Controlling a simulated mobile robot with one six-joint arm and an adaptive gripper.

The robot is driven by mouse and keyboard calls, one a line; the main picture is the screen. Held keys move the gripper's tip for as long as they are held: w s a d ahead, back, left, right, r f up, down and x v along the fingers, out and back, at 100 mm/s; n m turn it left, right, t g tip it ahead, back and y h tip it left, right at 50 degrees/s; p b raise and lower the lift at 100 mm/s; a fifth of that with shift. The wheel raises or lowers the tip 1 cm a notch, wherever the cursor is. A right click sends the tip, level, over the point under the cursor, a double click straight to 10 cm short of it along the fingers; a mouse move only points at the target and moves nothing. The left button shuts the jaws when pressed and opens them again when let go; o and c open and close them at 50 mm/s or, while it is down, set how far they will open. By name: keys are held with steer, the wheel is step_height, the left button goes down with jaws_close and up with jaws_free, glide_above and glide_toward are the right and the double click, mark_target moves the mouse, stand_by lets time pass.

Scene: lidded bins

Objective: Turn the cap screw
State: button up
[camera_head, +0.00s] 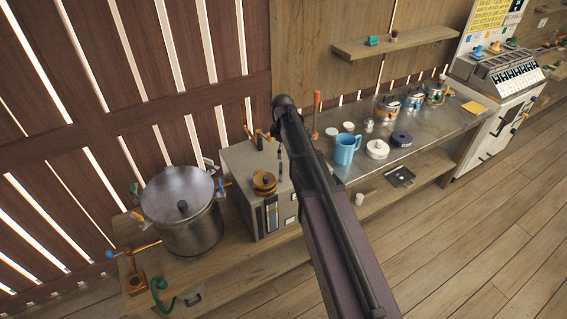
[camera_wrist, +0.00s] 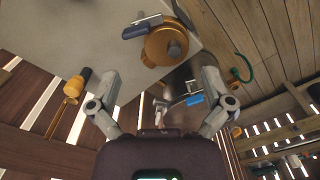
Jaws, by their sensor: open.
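A round orange-brown cap-like part (camera_head: 264,182) sits on top of a grey box (camera_head: 240,165) on the low bench. In the wrist view an orange-brown round part with a grey knob (camera_wrist: 163,46) lies beyond my fingertips, near the top centre; it looks like the same part. I cannot tell for sure which piece is the cap screw. My gripper (camera_wrist: 160,80) is open, its two fingers spread wide with nothing between them. It is apart from the round part. In the head view my arm hides most of the gripper.
A large lidded metal pot (camera_head: 182,212) with side clamps stands left of the box. A blue mug (camera_head: 346,149) and several white and metal containers stand on the counter to the right. An orange-handled tool (camera_wrist: 76,87) shows at the wrist view's left. The floor at right is clear.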

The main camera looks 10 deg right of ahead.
mark_target(281, 165)
steer(key=w+n, duration=0.1)
steer(key=w, duration=0.2)
steer(key=w+r+n, duration=0.1)
steer(key=shift+w+n, duration=0.3)
steer(key=shift+w, duration=0.05)
steer(key=shift+f, duration=0.25)
step_height(281, 165, down, 13)
steer(key=b, duration=1.3)
steer(key=shift+f, duration=0.2)
steer(key=shift+c, duration=0.2)
steer(key=c, duration=1)
steer(key=shift+d, duration=0.2)
steer(key=shift+c, duration=0.3)
steer(key=shift+a, duration=0.1)
